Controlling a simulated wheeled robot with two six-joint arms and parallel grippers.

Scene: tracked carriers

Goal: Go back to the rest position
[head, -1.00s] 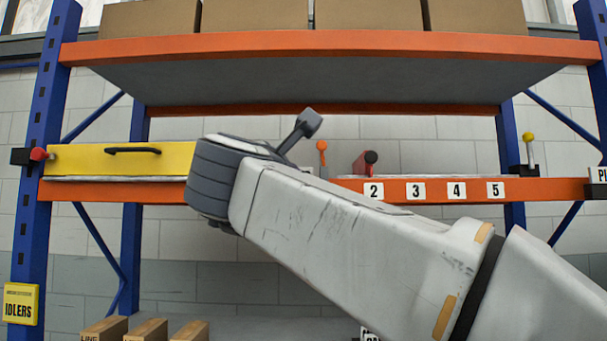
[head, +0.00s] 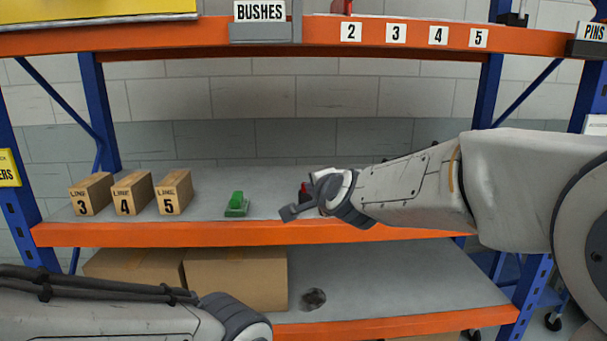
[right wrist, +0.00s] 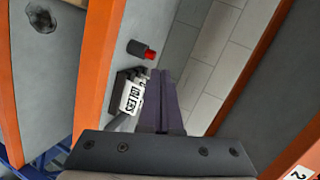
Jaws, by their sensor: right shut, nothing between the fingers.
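My right arm reaches in from the right in the head view, in front of the middle shelf. Its gripper (head: 288,213) points left, near the shelf's front edge. In the right wrist view its dark fingers (right wrist: 164,100) are together with nothing between them. A black cylinder with a red end (right wrist: 141,49) lies on the shelf just beyond the fingers, beside a small holder with a white label (right wrist: 132,95). My left arm shows at the lower left of the head view; its gripper is outside the picture.
The middle shelf (head: 240,232) has an orange front beam. On it stand cartons numbered 3 (head: 90,194), 4 (head: 132,193) and 5 (head: 174,192), and a green item (head: 237,204). Larger cardboard boxes (head: 235,280) and a dark round patch (head: 313,299) are on the shelf below.

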